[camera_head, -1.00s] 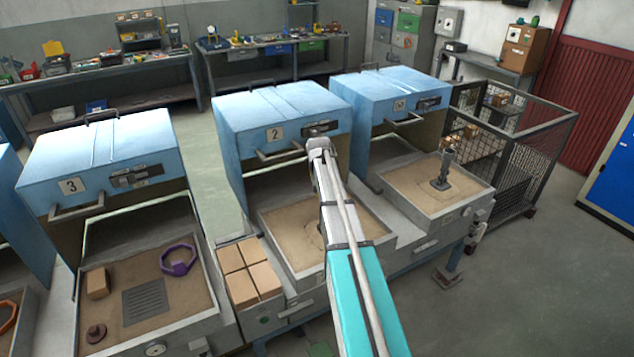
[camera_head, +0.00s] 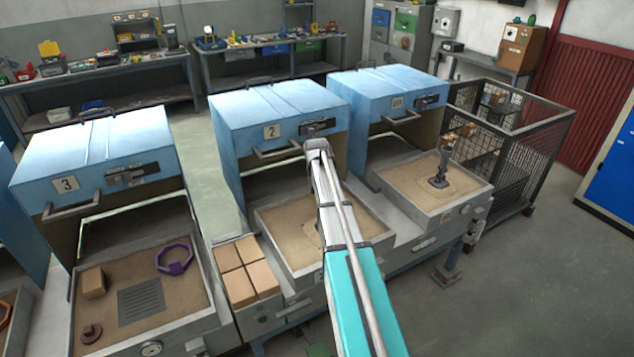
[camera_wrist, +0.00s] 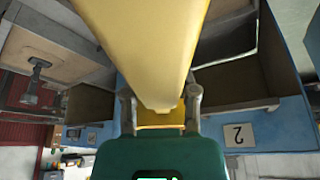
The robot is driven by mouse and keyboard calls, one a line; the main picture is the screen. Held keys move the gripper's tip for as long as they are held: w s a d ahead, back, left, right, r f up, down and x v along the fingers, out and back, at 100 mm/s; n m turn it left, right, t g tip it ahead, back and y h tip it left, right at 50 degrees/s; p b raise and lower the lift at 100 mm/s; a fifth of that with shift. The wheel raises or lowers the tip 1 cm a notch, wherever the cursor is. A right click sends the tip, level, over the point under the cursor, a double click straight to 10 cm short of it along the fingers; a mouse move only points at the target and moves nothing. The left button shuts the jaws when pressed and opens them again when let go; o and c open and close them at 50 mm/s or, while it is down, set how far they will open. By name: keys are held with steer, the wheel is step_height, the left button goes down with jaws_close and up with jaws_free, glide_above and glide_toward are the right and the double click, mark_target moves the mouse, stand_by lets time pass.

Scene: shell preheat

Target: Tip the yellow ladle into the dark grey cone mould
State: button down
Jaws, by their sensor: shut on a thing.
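The yellow ladle (camera_wrist: 140,40) fills the upper middle of the wrist view. My gripper (camera_wrist: 160,108) is shut on it, with a finger on each side of its narrow end. In the head view my arm reaches over the middle station, and its end hides the gripper and ladle. I cannot make out a cone mould for certain. A dark grey upright piece on a flat foot (camera_head: 440,170) stands in the right sand tray and also shows in the wrist view (camera_wrist: 35,75).
Raised blue hoods stand behind the trays, including hood 2 (camera_head: 275,118) close to my arm's end. The left tray holds a purple ring (camera_head: 174,258) and a tan block (camera_head: 93,283). Tan blocks (camera_head: 240,270) sit between stations. A mesh cage (camera_head: 515,150) stands right.

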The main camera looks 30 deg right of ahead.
steer(key=shift+w+a+f+t+y+b, duration=0.15)
steer(key=shift+f+t+y+b, duration=0.5)
steer(key=shift+f+b, duration=0.7)
steer(key=shift+a+m+y, duration=0.15)
steer(key=shift+m+y, duration=0.15)
steer(key=shift+y, duration=0.35)
steer(key=shift+r+t+y+b, duration=0.1)
steer(key=shift+t+y+b, duration=0.25)
steer(key=shift+y+b, duration=0.05)
steer(key=shift+w+a+m+t+y+b, duration=0.15)
steer(key=shift+m+t+y+b, duration=0.35)
steer(key=shift+t+y+b, duration=0.85)
stand_by(4.2)
